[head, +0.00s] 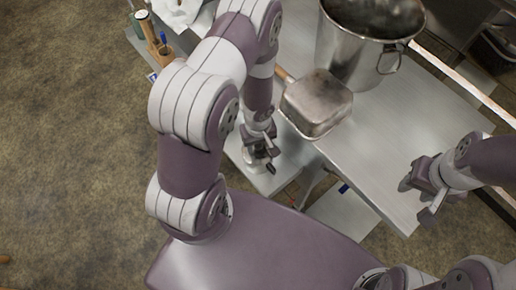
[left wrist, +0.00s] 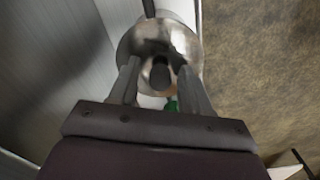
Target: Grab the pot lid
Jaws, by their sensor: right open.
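In the left wrist view, a round, shiny metal piece with a dark knob at its middle, which looks like the pot lid (left wrist: 133,45), lies ahead of my left gripper (left wrist: 159,70). The two fingers stand apart, with the knob seen between them and gaps on both sides. I cannot tell how far the tips are from the knob. My right gripper (head: 428,190) is open and empty over the table's near right corner.
A tall steel pot (head: 345,50) stands on the steel table (head: 385,135), with an upside-down-looking metal pan (head: 317,103) in front of it. A wooden tool holder (head: 160,52) stands at the upper left. Brown floor (head: 70,150) is open on the left.

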